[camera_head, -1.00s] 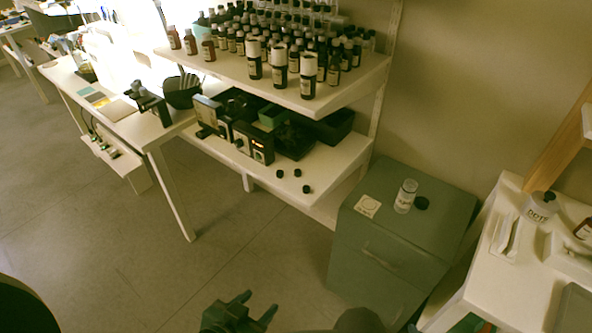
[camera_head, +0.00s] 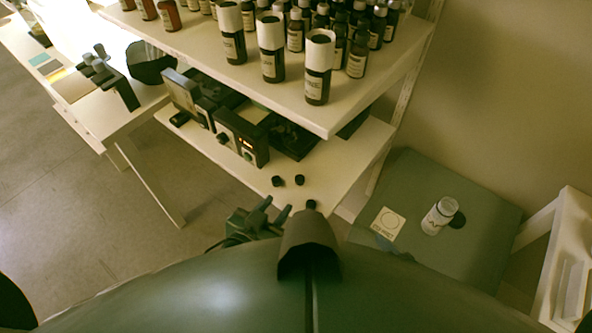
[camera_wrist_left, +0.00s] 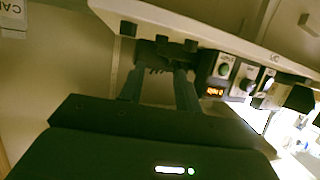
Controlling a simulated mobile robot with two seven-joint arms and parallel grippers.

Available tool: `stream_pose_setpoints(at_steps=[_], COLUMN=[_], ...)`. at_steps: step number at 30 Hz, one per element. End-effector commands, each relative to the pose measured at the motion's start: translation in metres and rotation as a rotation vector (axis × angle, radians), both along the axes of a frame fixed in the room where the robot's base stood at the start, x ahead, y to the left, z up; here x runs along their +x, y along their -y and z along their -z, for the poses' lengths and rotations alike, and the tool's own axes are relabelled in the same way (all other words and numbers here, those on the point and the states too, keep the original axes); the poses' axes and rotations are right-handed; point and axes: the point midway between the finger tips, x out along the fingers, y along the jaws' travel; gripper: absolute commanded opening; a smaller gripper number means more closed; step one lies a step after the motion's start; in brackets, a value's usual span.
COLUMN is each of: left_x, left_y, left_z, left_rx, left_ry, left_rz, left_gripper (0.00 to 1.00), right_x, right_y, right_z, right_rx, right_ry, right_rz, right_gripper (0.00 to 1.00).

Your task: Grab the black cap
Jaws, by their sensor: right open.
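Several small black caps lie on the lower shelf in the head view. Two are side by side at the front, a left cap (camera_head: 278,181) and a right cap (camera_head: 299,180); a third cap (camera_head: 311,205) is at the shelf's front corner. Another black cap (camera_head: 458,220) lies beside a white-labelled bottle (camera_head: 440,216) on the green cabinet. My left gripper (camera_head: 277,207) is open and empty, just in front of the shelf edge and below the caps. Its spread fingers (camera_wrist_left: 158,88) also show in the left wrist view. Only a small tip of my right gripper (camera_head: 384,242) shows.
The upper shelf (camera_head: 325,122) holds rows of brown bottles, three with tall white tops in front. Boxy devices (camera_head: 240,138) stand on the lower shelf behind the caps. A paper card (camera_head: 389,223) lies on the cabinet. The floor at left is clear.

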Motion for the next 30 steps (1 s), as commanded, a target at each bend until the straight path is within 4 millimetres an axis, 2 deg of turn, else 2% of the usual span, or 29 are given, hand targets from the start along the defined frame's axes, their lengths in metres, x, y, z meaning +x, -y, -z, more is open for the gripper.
stream_pose_setpoints(at_steps=[3, 9, 16, 24, 30], left_x=[0.022, 0.048, 0.062, 0.094, 0.099], left_y=[0.010, 0.022, 0.028, 0.040, 0.043], left_z=[0.008, 0.019, 0.025, 0.040, 0.042], left_rx=[0.000, -0.001, 0.000, -0.001, -0.001], left_ry=[0.003, 0.001, 0.001, 0.001, 0.000], left_rz=[0.000, 0.000, 0.000, 0.000, 0.000], left_gripper=[0.34, 0.34, 0.34, 0.34, 0.34], right_x=[-0.004, -0.004, -0.001, 0.001, 0.001], right_y=[0.000, 0.000, 0.001, 0.001, 0.000], right_z=[0.005, 0.008, 0.008, 0.010, 0.009], right_rx=[0.002, 0.007, 0.012, 0.023, 0.028], right_ry=[-0.011, -0.013, -0.009, -0.007, -0.004], right_rz=[0.000, 0.003, 0.014, 0.021, 0.021], right_gripper=[0.62, 0.62, 0.62, 0.62, 0.62])
